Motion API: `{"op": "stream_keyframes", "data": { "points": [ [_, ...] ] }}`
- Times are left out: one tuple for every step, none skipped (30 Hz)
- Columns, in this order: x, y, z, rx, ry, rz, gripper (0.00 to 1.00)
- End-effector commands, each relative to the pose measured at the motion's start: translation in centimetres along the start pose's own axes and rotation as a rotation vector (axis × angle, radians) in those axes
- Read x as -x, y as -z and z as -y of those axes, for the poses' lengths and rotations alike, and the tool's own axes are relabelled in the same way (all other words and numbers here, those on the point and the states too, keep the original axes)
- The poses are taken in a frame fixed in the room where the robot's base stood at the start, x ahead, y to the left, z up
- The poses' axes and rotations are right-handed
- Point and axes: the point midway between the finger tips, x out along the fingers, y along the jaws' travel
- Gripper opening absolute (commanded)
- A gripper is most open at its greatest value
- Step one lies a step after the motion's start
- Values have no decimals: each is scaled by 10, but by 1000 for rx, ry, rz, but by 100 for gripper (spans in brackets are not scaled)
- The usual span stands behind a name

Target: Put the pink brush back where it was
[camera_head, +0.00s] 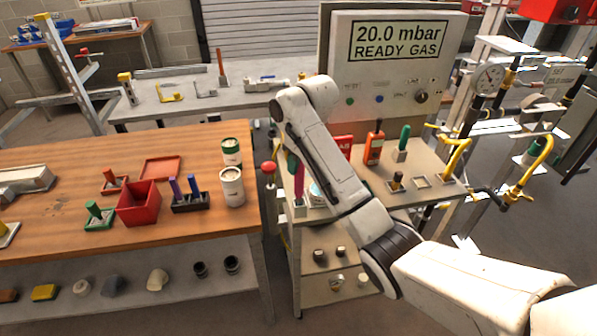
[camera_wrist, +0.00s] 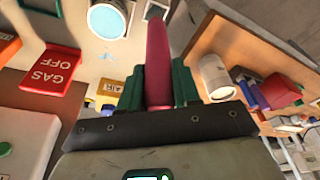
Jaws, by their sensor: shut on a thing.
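The pink brush (camera_head: 298,187) is upright at the left edge of the grey cart, partly behind my arm. In the wrist view the pink brush (camera_wrist: 158,62) runs away from me between my green fingers. My gripper (camera_wrist: 157,88) is shut on it. In the head view my gripper is mostly hidden behind my arm; a bit of green shows by the brush's top. A pale block (camera_head: 299,207) is at the brush's lower end. I cannot tell whether the block is part of the brush or a holder, or whether the brush touches the cart.
The cart top (camera_head: 438,197) also bears a green-handled item (camera_head: 402,145), an orange device (camera_head: 374,142), a small dark item (camera_head: 396,181) and a bare square frame (camera_head: 421,181). A red knob (camera_head: 268,168) stands close left of the brush. The wooden table (camera_head: 65,205) lies further left.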

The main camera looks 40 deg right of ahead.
Motion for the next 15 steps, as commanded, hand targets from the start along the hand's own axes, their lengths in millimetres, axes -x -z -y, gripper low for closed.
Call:
{"op": "stream_keyframes", "data": {
  "points": [
    [-7, -3, 0, -1, 1, 5, 0],
    [-11, -4, 0, -1, 1, 4, 0],
    [-16, -5, 0, -1, 1, 4, 0],
    [-20, -6, 0, -1, 1, 4, 0],
    [-22, -6, 0, 0, 1, 3, 0],
    [-25, -7, 0, 0, 1, 2, 0],
    [-26, -7, 0, 0, 0, 1, 0],
    [-27, -7, 0, 0, 0, 1, 0],
    [-27, -7, 0, 0, 0, 1, 0],
    [-27, -7, 0, 0, 0, 1, 0],
    [-28, -7, 0, 0, 0, 1, 0],
    [-28, -7, 0, 0, 1, 2, 0],
    [-28, -7, 0, 0, 1, 2, 0],
    [-28, -7, 0, 0, 1, 2, 35],
    [-28, -7, 0, 0, 1, 3, 38]
  ]
}}
